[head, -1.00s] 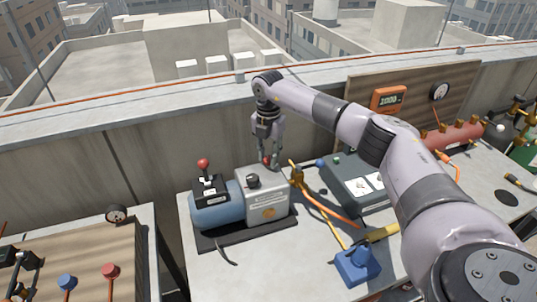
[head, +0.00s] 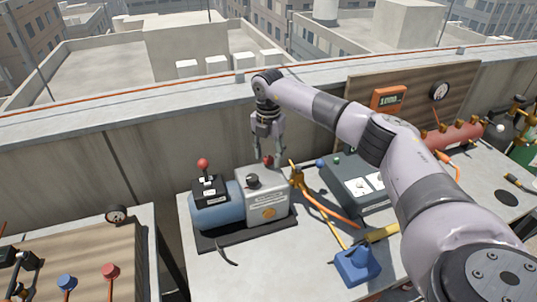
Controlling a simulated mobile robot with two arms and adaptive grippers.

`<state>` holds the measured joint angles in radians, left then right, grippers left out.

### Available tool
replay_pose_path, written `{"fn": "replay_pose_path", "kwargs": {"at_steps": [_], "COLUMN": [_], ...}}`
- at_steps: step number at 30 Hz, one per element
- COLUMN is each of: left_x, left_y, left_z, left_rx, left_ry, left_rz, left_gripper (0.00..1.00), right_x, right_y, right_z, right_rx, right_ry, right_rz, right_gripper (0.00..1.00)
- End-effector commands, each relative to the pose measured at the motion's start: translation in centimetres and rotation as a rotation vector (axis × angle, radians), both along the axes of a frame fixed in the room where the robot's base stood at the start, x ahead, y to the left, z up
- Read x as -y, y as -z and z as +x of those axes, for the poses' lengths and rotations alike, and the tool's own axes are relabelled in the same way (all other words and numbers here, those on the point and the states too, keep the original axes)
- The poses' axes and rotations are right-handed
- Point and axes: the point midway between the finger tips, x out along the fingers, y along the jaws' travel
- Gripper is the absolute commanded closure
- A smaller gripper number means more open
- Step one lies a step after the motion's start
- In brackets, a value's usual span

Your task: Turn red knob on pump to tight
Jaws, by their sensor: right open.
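The pump (head: 218,212) has a blue body and a grey housing (head: 262,203) and stands on a black base on the bench. A red knob (head: 268,161) shows at the back top of the grey housing. A second red ball (head: 203,163) tops a short lever on the black box on the blue body. My right gripper (head: 269,154) points down at the red knob, its fingers open to either side of the knob's top. I cannot tell whether they touch it. My left gripper is not in view.
A brass valve (head: 297,176) with yellow and orange hoses is close right of the pump. A dark grey case (head: 345,180) and a blue block (head: 358,266) are further right. The parapet wall (head: 100,165) runs behind.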

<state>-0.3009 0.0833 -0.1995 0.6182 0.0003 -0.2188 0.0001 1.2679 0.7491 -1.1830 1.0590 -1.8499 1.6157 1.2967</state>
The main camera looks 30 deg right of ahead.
Motion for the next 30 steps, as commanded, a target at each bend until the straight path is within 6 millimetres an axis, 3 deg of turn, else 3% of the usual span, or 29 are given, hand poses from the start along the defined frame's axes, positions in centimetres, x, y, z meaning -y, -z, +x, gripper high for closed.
{"fn": "replay_pose_path", "kwargs": {"at_steps": [15,21,30], "left_x": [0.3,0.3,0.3], "left_y": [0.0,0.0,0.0], "left_z": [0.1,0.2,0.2], "left_rx": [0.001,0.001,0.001], "left_ry": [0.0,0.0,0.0], "left_rz": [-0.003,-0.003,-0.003], "left_gripper": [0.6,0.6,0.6], "right_x": [0.0,0.0,0.0], "right_y": [-9.7,-11.5,-11.7], "right_z": [0.1,0.1,0.0], "right_rx": [0.006,0.003,0.002], "right_ry": [0.001,0.001,0.001], "right_rz": [0.0,0.001,0.0], "right_gripper": [0.54,0.54,0.54]}}
